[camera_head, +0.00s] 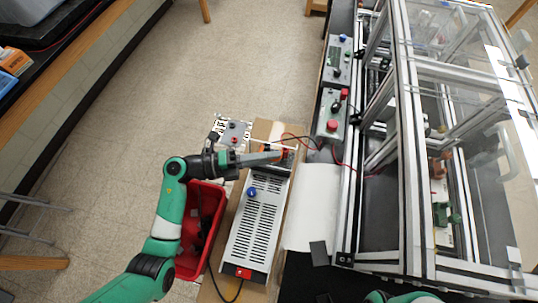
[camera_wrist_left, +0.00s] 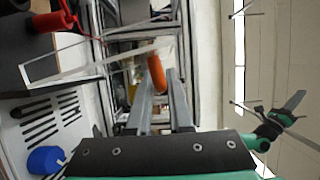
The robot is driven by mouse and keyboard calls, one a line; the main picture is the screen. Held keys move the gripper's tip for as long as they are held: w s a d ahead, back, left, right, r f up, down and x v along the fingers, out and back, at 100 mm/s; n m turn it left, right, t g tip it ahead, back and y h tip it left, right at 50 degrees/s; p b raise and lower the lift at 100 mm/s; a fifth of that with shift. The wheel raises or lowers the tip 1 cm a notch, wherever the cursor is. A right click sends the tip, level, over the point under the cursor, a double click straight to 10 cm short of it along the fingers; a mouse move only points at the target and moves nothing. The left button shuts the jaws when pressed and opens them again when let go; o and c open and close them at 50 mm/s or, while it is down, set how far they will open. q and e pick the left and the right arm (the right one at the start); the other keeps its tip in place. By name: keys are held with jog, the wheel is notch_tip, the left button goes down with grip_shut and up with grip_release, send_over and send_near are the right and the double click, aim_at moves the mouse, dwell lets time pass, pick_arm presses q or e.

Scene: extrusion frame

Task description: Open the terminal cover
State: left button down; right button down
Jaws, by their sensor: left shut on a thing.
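The white power supply (camera_head: 255,222) with a slotted top and a blue knob (camera_head: 251,191) stands at the centre of the head view. In the left wrist view, the clear terminal cover (camera_wrist_left: 88,71) extends from its end towards an orange handle (camera_wrist_left: 157,75). My left gripper (camera_head: 281,156) reaches in from the left over the terminal end. In the left wrist view its two fingers (camera_wrist_left: 160,95) are shut on the orange handle. I cannot tell the cover's exact angle. The terminals are partly hidden. My right gripper is not in view.
A red bin (camera_head: 192,260) stands left of the power supply, under my left arm. Red and black cables run from the terminal end to a control box (camera_head: 330,114). The extrusion frame (camera_head: 403,130) with clear panels fills the right side. Open floor lies at the upper left.

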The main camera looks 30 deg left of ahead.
pick_arm(q)
jog(key=p, duration=0.1)
jog(key=w+r+n+p, duration=0.1)
jog(key=shift+a+r+p, duration=0.15)
jog(key=shift+r+p, duration=0.1)
jog(key=shift+p, duration=0.05)
jog(key=shift+w+f+n+p, duration=0.15)
jog(key=shift+w+n+p, duration=0.1)
jog(key=shift+n+p, duration=0.1)
jog(key=shift+f+y, duration=0.3)
jog(key=c, duration=0.9)
grip_release()
jog(key=shift+w+a, duration=0.1)
jog(key=shift+w, duration=0.1)
jog(key=shift+s+f, duration=0.1)
jog(key=v, duration=1.1)
jog(key=shift+s+a, duration=0.15)
jog(key=shift+a, duration=0.1)
